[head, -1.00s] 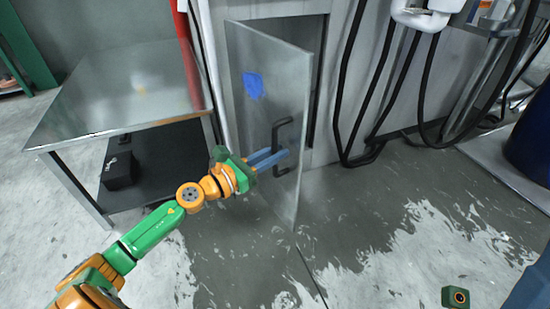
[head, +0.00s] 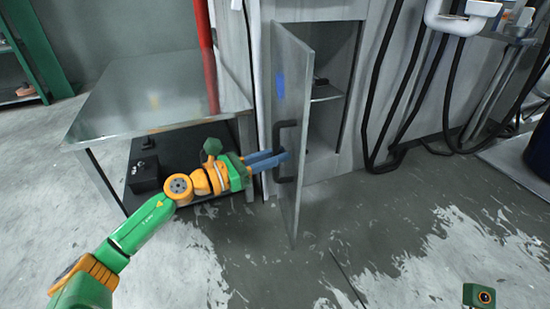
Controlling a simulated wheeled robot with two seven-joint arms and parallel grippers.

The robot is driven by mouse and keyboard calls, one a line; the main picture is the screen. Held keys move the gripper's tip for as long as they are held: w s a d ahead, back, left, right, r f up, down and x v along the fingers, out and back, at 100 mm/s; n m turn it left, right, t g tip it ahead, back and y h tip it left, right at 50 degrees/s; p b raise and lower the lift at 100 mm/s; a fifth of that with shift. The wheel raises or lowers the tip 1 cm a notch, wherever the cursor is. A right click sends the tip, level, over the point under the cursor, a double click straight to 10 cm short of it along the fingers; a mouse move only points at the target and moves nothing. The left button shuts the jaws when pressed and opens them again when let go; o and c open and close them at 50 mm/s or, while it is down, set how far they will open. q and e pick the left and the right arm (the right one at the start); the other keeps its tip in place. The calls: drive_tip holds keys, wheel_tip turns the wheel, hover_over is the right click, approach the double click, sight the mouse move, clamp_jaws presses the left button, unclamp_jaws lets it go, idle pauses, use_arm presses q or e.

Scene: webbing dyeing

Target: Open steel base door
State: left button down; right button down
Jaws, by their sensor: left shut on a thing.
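The steel base door (head: 290,90) stands swung out from its cabinet, seen at a steep angle, with a blue mark on its face. Its black bar handle (head: 285,152) is on the outer face. My left gripper (head: 280,160) comes in from the left with its blue fingers shut on the handle. The cabinet's inside (head: 328,110) shows to the right of the door, with a shelf in it. A small green and orange part of my right arm (head: 479,296) shows at the bottom right; the right gripper itself is not visible.
A steel table (head: 150,95) with a lower shelf and a black box (head: 144,172) stands left of the door, close to my left arm. A red post (head: 206,55) rises at the table's edge. Black hoses (head: 400,100) hang at right. The wet floor (head: 350,225) in front is clear.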

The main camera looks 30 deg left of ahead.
use_arm(q)
drive_tip(key=shift+a+r, duration=0.1)
drive_tip(key=shift+a, duration=0.15)
drive_tip(key=c, duration=0.8)
unclamp_jaws()
drive_tip(key=v, duration=0.7)
drive_tip(key=shift+p, duration=0.45)
